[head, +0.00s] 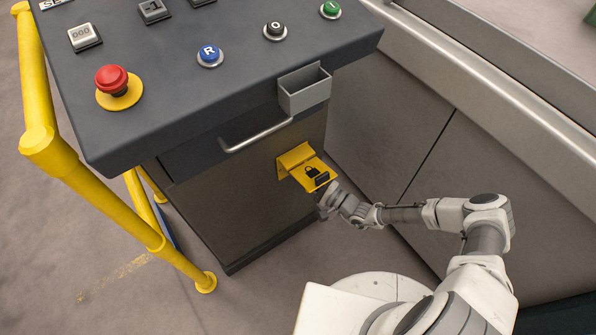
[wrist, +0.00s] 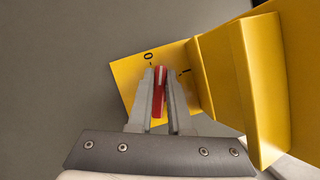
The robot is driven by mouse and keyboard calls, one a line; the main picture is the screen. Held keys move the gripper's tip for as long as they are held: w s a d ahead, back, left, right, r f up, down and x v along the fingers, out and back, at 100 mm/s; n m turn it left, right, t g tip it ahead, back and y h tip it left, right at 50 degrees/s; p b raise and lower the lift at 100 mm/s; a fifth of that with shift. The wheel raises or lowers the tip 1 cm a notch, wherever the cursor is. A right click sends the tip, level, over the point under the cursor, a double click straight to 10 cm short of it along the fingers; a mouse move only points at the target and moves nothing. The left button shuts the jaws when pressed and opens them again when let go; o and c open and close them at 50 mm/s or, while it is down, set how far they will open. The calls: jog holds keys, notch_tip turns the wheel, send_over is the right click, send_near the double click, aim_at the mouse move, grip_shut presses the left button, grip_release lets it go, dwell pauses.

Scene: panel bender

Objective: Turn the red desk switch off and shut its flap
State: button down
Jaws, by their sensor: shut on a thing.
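The red switch (wrist: 158,108) shows in the wrist view as a narrow red handle in front of a yellow plate (wrist: 127,76). A "0" mark is near its top left, and what looks like an "I" is to its right. My gripper (wrist: 160,82) is shut on the handle, one finger on each side. The yellow flap (wrist: 245,75) stands out from the plate at the right, open. In the head view the flap (head: 311,172), with a padlock sign, juts from the desk's front. My gripper (head: 324,205) is just below it; the switch and fingertips are hidden there.
The control desk (head: 190,115) has a red mushroom button (head: 112,79), several other buttons, a drawer handle (head: 255,135) and a small grey box (head: 305,90) above the flap. A yellow rail (head: 85,185) stands at left. Machine panels (head: 470,190) are close at right.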

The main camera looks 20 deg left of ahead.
jog(key=c, duration=0.8)
grip_release()
jog(key=shift+c, duration=0.2)
jog(key=shift+d, duration=0.1)
jog(key=v, duration=1.7)
jog(key=shift+p, duration=0.35)
jog(key=shift+s+d, duration=0.1)
